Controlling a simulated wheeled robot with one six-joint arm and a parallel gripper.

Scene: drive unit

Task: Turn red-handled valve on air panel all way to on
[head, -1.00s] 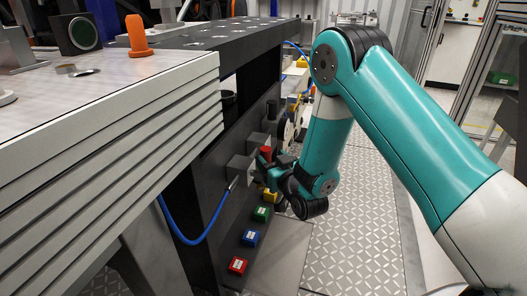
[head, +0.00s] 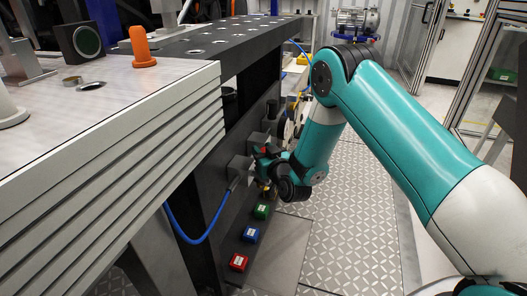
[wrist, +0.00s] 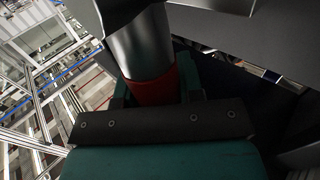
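The red valve handle (head: 263,149) shows as a small red patch beside a grey block (head: 241,168) on the dark air panel, largely hidden by my gripper in the head view. My gripper (head: 262,158) is at the handle, with my wrist to its right. In the wrist view the red handle (wrist: 154,88) lies between the two fingers of my gripper (wrist: 156,95), which appear shut on it. A shiny metal cylinder (wrist: 146,45) adjoins the red part. The handle's exact angle and any on mark cannot be read.
A blue hose (head: 190,240) hangs from the grey block. Red (head: 238,262), blue (head: 250,235) and green (head: 261,212) blocks sit low on the panel. The slatted bench (head: 110,150) is close on the left. The patterned floor (head: 350,220) at right is clear.

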